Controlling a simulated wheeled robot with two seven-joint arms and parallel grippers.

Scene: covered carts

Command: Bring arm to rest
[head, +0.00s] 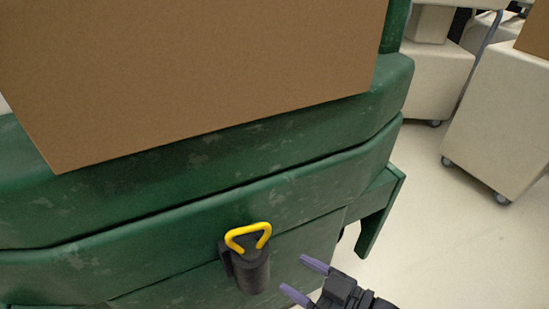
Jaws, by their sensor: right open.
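My right gripper (304,278) is at the bottom of the head view, right of centre. Its two purple fingers are apart and nothing is between them. They point left toward the green cart (190,222). A black cylindrical part with a yellow loop handle (248,237) is on the cart's front, just left of the fingertips, with a visible gap between. My left gripper is not in view.
A large brown box (200,70) sits on top of the green cart. Beige wheeled carts (505,120) stand at the upper right. Pale floor (440,240) is clear to the right of the green cart.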

